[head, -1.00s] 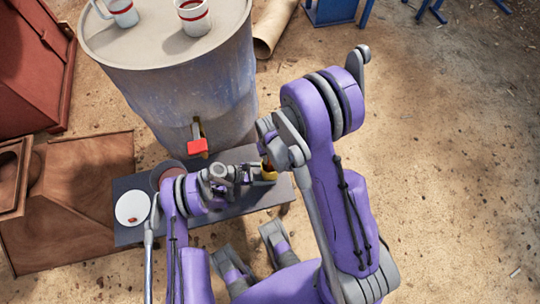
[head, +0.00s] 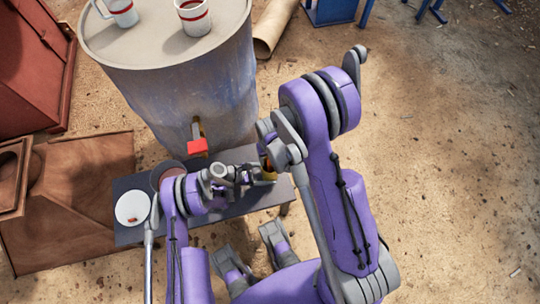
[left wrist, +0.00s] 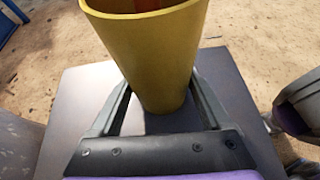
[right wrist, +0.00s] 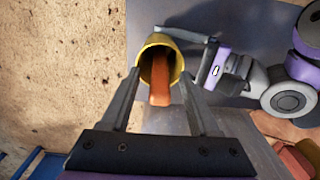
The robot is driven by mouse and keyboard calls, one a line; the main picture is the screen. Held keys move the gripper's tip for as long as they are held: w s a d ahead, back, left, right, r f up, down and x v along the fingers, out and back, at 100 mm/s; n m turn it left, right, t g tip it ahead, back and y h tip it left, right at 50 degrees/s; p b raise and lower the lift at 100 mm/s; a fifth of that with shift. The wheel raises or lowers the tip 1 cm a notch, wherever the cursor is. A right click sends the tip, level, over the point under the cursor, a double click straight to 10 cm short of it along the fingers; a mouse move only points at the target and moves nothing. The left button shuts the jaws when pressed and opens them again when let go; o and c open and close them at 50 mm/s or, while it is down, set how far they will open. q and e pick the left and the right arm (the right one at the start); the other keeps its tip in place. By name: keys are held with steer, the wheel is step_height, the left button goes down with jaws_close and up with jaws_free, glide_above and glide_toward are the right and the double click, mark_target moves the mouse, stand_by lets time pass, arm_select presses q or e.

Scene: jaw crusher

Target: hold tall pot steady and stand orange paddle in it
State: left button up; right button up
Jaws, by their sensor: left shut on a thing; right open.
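The tall pot is yellow and stands on a dark bench; it fills the upper middle of the left wrist view (left wrist: 150,50) and shows small in the head view (head: 268,174). My left gripper (left wrist: 157,85) is shut on it, one finger on each side. The orange paddle (right wrist: 160,92) is in the pot's mouth in the right wrist view, one end sticking out over the rim; its lower end is hidden inside. A bit of it shows inside the pot in the left wrist view. My right gripper (right wrist: 160,77) is open, its fingers apart on either side of the paddle.
A grey drum (head: 190,85) with two mugs on top stands behind the dark bench (head: 240,207). A red block-like part (head: 197,147) juts from the drum's front. A white plate (head: 132,210) lies at the bench's left end. Bare dirt ground is at right.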

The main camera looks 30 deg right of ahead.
step_height(320, 180, up, 12)
steer(key=shift+f, duration=0.1)
stand_by(0.4)
arm_select(q)
steer(key=o, duration=0.8)
steer(key=v, duration=1.2)
steer(key=shift+f, duration=0.1)
